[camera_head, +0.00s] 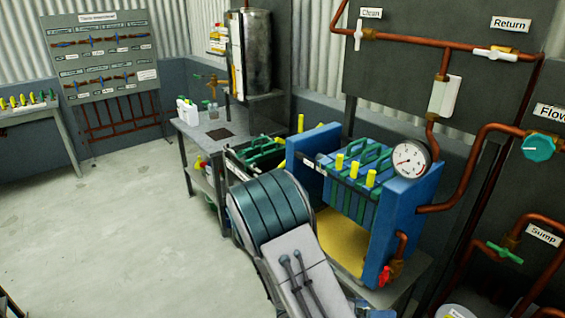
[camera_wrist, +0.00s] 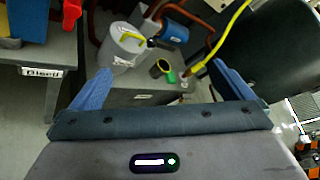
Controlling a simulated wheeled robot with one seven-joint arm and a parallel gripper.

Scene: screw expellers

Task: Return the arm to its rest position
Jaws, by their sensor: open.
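My gripper (camera_wrist: 162,70) shows in the wrist view with its two blue fingers spread wide apart. No object sits between the fingertips, and they appear empty. In the head view my arm (camera_head: 285,225) reaches up from the bottom edge in front of the blue plate press (camera_head: 398,225). My gripper cannot be made out in that view.
The press carries a pressure gauge (camera_head: 411,160) and a red valve handle (camera_head: 384,276), close right of my arm. Copper pipes (camera_head: 465,180) run along the right. A grey side table (camera_head: 195,128) stands behind. The concrete floor (camera_head: 100,220) at left is clear.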

